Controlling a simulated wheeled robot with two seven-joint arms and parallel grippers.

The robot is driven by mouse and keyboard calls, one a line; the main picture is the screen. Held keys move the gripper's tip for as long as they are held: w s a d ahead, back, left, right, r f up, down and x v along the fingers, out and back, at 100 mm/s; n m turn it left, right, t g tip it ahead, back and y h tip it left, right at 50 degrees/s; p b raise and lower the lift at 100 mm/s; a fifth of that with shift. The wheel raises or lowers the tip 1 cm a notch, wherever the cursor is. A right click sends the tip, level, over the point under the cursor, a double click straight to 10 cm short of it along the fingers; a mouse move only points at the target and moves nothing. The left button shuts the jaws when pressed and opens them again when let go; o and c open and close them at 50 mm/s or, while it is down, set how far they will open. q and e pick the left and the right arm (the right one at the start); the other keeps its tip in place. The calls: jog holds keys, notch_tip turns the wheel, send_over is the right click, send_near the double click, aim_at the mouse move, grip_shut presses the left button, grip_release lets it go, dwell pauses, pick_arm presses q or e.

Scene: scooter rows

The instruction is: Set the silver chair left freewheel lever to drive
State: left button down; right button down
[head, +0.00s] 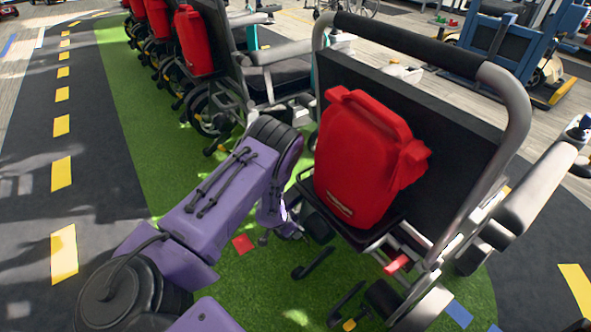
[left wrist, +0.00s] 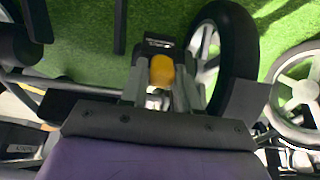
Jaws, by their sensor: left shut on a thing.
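The silver chair (head: 517,105) stands close in front of me in the head view, its back towards me. In the left wrist view my left gripper (left wrist: 161,75) has its fingers on either side of a yellow-knobbed lever (left wrist: 162,69) beside a black-tyred wheel (left wrist: 226,60), and is shut on it. In the head view my purple left arm reaches down to the chair's left side; its fingertips and that lever are hard to make out there. I cannot tell from these views which setting the lever is in. My right gripper is not in view.
More chairs with red bags (head: 193,40) line the green strip (head: 140,120). The dark lane (head: 100,160) at left is clear.

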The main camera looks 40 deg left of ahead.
pick_arm(q)
jog(key=shift+a, duration=0.1)
jog(key=c, duration=0.9)
grip_release()
jog(key=shift+r, duration=0.1)
jog(key=p+v, duration=0.4)
jog(key=v, duration=0.6)
jog(key=shift+r, duration=0.2)
